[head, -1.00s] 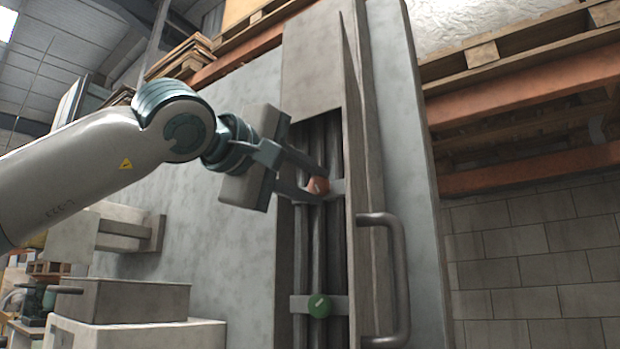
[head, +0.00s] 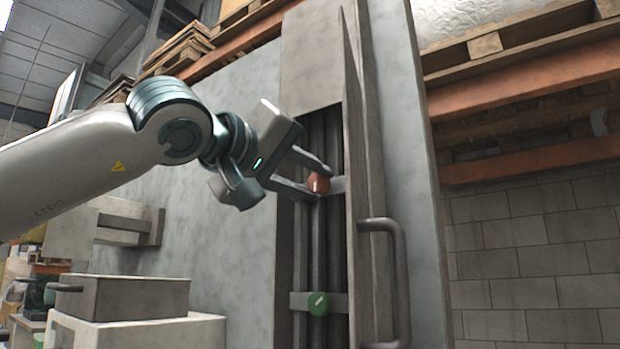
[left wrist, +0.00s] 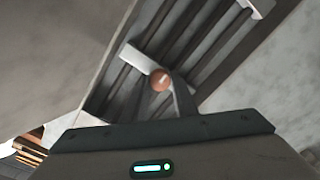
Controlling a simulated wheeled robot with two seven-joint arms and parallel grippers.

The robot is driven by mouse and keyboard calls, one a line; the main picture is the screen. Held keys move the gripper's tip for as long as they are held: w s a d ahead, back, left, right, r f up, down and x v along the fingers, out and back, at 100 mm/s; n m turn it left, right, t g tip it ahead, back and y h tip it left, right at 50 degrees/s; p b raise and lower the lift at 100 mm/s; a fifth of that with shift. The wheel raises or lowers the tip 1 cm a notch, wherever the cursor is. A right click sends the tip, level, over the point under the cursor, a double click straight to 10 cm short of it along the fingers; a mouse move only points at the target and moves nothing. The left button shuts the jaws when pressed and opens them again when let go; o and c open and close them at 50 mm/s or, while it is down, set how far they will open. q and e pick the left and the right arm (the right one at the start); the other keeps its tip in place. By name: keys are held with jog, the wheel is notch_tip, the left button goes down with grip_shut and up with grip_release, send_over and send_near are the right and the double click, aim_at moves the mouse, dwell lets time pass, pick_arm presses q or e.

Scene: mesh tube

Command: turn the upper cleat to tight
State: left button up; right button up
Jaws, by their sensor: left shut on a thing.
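The upper cleat (head: 318,183) is a round orange-red knob with a white line mark, on a light crossbar over the dark vertical tubes in the recess. Its mark stands nearly upright in the head view. My left gripper (head: 322,182) is shut on the upper cleat, its fingers on either side of it. In the left wrist view the upper cleat (left wrist: 160,81) shows at the fingertips, with one finger (left wrist: 183,98) clearly visible. The lower cleat (head: 318,303) is green with a slanted white mark, on its own crossbar below. My right gripper is out of view.
A panel edge and a grey vertical handle (head: 402,285) stand just right of the recess. A cover plate (head: 312,60) closes the recess above. Grey boxes (head: 130,297) stand at lower left. Pallet shelves (head: 525,75) are at the right.

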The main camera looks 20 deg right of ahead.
pick_arm(q)
jog(key=shift+d+f, duration=0.1)
jog(key=shift+f, duration=0.1)
jog(key=o, duration=1)
jog(key=shift+r, duration=0.1)
jog(key=shift+o, duration=0.2)
jog(key=shift+s+a+b, duration=0.35)
jog(key=shift+a, duration=0.1)
jog(key=b+v, duration=0.6)
jog(key=v, duration=1)
jog(key=shift+a, duration=0.2)
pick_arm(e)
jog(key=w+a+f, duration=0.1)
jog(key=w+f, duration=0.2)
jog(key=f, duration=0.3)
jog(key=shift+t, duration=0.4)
pick_arm(q)
jog(key=shift+s, duration=0.1)
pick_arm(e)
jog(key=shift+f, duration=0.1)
